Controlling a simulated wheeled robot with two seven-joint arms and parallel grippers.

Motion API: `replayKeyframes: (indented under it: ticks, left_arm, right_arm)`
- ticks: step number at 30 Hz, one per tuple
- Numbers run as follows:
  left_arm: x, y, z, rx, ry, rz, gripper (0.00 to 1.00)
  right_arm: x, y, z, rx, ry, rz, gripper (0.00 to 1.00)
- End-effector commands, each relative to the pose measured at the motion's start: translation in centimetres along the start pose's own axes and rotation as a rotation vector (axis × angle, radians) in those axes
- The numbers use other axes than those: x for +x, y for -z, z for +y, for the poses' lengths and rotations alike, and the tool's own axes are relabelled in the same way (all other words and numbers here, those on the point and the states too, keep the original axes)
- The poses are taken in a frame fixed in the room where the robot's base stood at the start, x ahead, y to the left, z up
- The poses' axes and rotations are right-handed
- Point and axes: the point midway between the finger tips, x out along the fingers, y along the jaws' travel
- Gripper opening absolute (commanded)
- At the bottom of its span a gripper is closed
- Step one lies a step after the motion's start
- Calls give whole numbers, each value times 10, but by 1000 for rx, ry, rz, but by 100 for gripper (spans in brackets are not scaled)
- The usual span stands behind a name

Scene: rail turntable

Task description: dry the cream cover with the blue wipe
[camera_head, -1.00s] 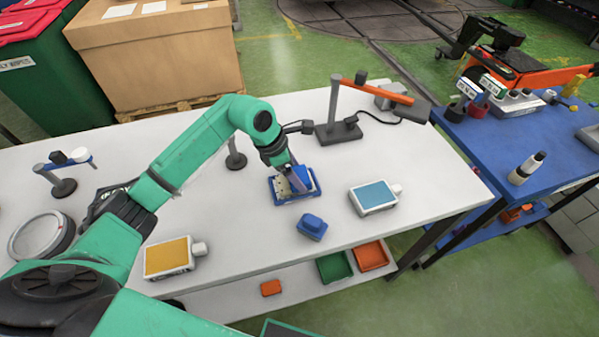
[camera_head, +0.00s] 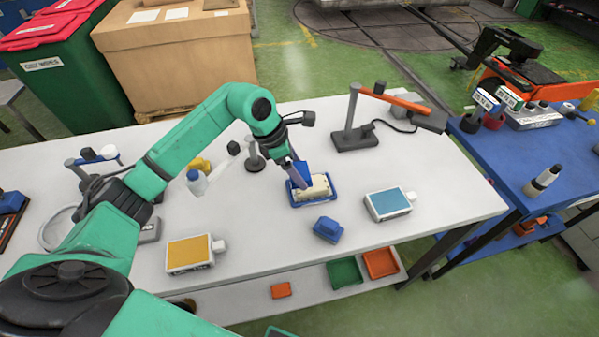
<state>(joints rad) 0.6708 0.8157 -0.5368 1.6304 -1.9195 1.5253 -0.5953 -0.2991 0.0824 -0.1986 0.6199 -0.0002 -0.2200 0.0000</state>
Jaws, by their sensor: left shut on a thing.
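The cream cover (camera_head: 319,186) lies in a shallow blue tray (camera_head: 313,204) at the middle of the white table. My left gripper (camera_head: 299,174) points down at the left end of the cover, shut on the blue wipe (camera_head: 302,171). The wipe is at the cover's upper left part; I cannot tell whether it presses on it. The gripper and wipe hide that end of the cover. My right gripper is not in view.
A blue block (camera_head: 328,229) sits in front of the tray. A blue-topped box (camera_head: 388,203) is to the right and a yellow-topped box (camera_head: 190,252) to the left. A lamp-like stand (camera_head: 355,137) rises behind.

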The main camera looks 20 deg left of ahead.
Motion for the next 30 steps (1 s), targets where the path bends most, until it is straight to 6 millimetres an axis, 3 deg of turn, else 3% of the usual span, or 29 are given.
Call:
replayKeyframes:
  ticks: [12,30]
  left_arm:
    - [-35,-6,4,-6,-3,0,42]
    - [-35,-6,4,-4,-1,-2,42]
  right_arm:
    - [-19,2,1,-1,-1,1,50]
    - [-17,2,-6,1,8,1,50]
